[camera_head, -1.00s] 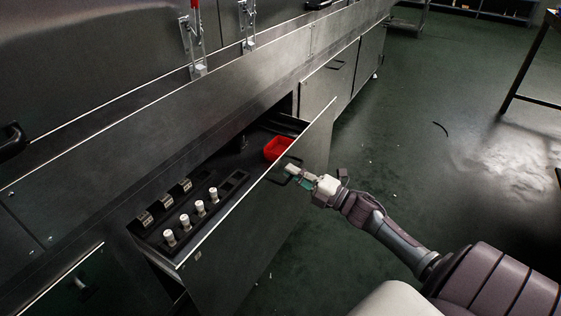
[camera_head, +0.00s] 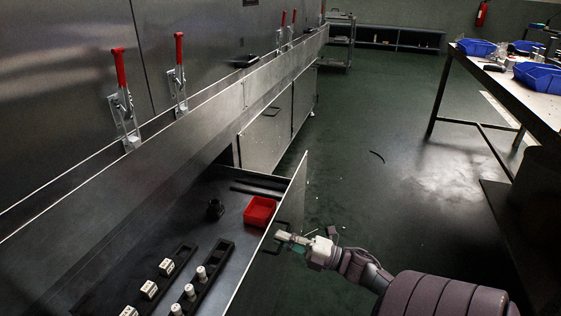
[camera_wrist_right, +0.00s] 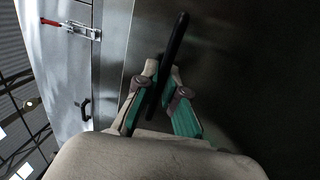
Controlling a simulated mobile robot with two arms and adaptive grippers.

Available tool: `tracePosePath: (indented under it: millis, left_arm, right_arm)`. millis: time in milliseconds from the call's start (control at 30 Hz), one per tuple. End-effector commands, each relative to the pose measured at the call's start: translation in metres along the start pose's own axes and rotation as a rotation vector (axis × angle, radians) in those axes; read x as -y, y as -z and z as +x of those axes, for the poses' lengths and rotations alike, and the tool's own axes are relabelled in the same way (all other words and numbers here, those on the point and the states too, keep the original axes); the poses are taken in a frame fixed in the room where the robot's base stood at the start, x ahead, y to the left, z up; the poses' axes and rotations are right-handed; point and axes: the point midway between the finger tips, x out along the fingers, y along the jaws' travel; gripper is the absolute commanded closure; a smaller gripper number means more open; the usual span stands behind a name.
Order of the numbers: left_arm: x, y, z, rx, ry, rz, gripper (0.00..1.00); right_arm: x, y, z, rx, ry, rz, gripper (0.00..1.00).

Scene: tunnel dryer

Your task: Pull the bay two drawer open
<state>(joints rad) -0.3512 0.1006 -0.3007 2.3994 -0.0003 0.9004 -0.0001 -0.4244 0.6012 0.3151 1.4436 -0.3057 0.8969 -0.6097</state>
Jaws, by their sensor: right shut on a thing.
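The bay two drawer (camera_head: 226,237) stands open, pulled out from the dark steel dryer base. Inside are a red bin (camera_head: 260,211), a black round part (camera_head: 215,209), and trays with white cylinders (camera_head: 201,274) and small white blocks (camera_head: 166,267). My right gripper (camera_head: 283,237) is at the outer face of the drawer front, shut on its black handle (camera_head: 281,226). In the right wrist view, the gripper's fingers (camera_wrist_right: 162,84) close around the dark handle bar (camera_wrist_right: 175,50). My left gripper is not in view.
Red-handled toggle clamps (camera_head: 122,90) line the dryer above the drawer. A closed cabinet (camera_head: 267,137) stands beyond it. At right is a workbench (camera_head: 510,85) with blue bins (camera_head: 540,76). The green floor (camera_head: 400,150) between is mostly open.

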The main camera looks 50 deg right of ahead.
Motion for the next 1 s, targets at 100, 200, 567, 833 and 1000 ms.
tracePosePath:
  millis: [100, 200, 567, 833, 1000]
  left_arm:
    - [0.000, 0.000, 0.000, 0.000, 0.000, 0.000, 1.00]
    - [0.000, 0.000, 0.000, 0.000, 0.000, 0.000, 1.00]
    - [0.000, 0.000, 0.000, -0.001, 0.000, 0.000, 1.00]
    - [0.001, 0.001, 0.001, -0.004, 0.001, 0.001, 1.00]
    - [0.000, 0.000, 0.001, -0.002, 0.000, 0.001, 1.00]
  right_arm:
    - [0.002, 0.001, -0.001, -0.001, 0.002, 0.001, 1.00]
    - [0.002, 0.001, 0.000, -0.001, 0.003, 0.001, 0.87]
    - [0.001, 0.000, 0.000, -0.001, 0.001, 0.000, 0.66]
    - [0.001, 0.000, -0.024, 0.002, 0.004, 0.002, 0.66]
    - [0.002, 0.000, -0.061, 0.003, 0.005, 0.003, 0.66]
